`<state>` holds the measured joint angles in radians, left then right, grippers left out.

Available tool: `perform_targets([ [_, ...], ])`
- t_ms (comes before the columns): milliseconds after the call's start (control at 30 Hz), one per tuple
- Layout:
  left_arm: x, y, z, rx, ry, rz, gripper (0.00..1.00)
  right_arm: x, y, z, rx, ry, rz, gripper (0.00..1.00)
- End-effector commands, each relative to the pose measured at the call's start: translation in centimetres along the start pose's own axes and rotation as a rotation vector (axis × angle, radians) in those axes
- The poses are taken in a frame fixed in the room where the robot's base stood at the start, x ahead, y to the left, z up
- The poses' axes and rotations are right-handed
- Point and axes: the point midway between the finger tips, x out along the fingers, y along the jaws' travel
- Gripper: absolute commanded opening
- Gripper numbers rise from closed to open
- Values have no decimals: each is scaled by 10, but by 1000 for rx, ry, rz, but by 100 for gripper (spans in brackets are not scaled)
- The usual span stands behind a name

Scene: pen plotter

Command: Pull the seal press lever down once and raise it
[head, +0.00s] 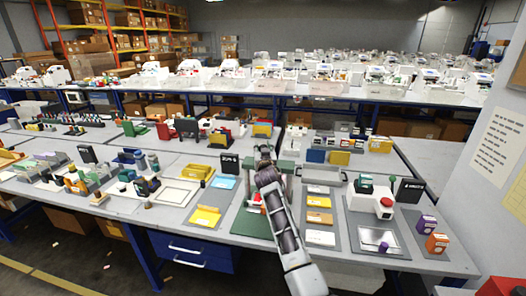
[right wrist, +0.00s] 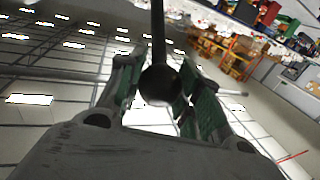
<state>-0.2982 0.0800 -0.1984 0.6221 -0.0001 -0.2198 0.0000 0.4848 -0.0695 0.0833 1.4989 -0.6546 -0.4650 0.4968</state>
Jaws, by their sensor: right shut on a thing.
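In the right wrist view a dark ball knob on a thin rod, the seal press lever (right wrist: 160,86), sits between the green-padded fingers of my right gripper (right wrist: 159,68). The gripper is shut on this knob. In the head view my right gripper (head: 263,153) is above the green seal press base (head: 250,224) at the middle of the table. My right arm hides most of the press and its lever. A small red part shows on the base beside the arm. My left gripper is not in view.
To the right are a mat with stacked cards (head: 320,218) and a device with a red button (head: 386,203). Purple and orange boxes (head: 437,243) stand near the right corner.

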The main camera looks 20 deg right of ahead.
Motion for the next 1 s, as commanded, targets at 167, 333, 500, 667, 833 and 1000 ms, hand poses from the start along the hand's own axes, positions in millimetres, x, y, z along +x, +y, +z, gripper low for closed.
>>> perform_targets([
  [167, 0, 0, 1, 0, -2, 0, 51, 0, 0, -3, 0, 7, -1, 0],
  [333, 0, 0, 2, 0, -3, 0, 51, 0, 0, -2, 0, 4, -1, 56],
  [500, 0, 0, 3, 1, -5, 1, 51, 0, 0, -1, 0, 2, 0, 57],
  [667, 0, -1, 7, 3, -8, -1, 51, 0, 0, 0, 0, 1, 0, 57],
  [833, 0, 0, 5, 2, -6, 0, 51, -3, 0, 0, 0, 0, 0, 57],
  [1000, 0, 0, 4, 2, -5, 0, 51, -11, -1, 1, 1, -1, -1, 57],
])
